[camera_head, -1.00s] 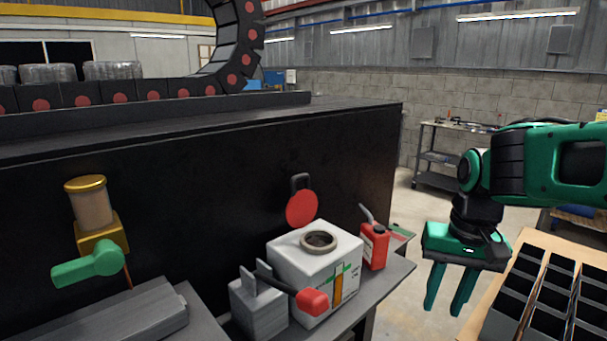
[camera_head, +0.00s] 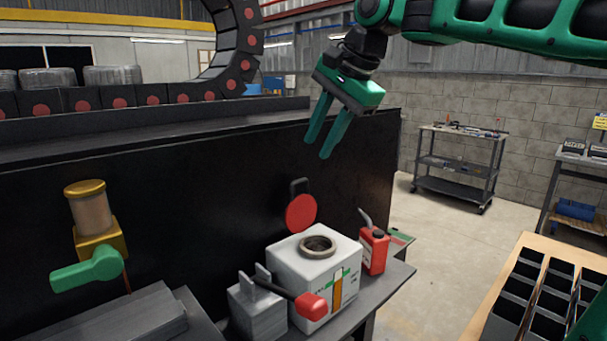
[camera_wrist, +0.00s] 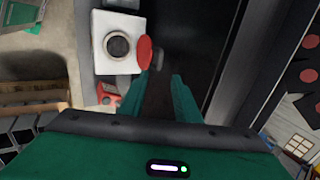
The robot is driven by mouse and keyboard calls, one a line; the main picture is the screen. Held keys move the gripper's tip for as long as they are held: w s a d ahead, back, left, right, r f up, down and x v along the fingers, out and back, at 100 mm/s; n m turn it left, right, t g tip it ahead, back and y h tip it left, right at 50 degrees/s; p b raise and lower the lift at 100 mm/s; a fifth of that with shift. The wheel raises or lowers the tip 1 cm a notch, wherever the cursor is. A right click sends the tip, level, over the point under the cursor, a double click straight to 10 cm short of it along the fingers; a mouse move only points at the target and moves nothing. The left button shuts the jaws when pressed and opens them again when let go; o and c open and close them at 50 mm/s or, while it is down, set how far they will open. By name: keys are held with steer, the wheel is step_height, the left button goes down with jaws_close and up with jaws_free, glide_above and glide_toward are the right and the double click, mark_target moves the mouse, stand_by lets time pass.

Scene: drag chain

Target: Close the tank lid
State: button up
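The white tank (camera_head: 312,268) stands on a grey shelf against the black machine side, with a round open filler neck (camera_head: 318,246) on top. The red round lid (camera_head: 301,212) stands upright behind the neck, with a dark handle above it. In the wrist view the tank (camera_wrist: 104,58), its neck (camera_wrist: 118,45) and the lid (camera_wrist: 145,52) show at upper left. My gripper (camera_head: 317,150) is above the lid and tank, pointing down, with its green fingers apart and nothing between them. In the wrist view the fingers (camera_wrist: 160,95) are spread, with the lid just beyond them.
A red oil can (camera_head: 374,250) stands right of the tank. A red-knobbed lever (camera_head: 310,306) sits in front of it. A green-handled valve (camera_head: 90,268) is at left. The machine top edge (camera_head: 350,113) lies close to my fingers. A sectioned tray (camera_head: 510,270) is at lower right.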

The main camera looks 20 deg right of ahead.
steer(key=x, duration=0.9)
steer(key=shift+f, duration=0.3)
steer(key=shift+w, duration=0.1)
steer(key=shift+c, duration=0.5)
jaws_close()
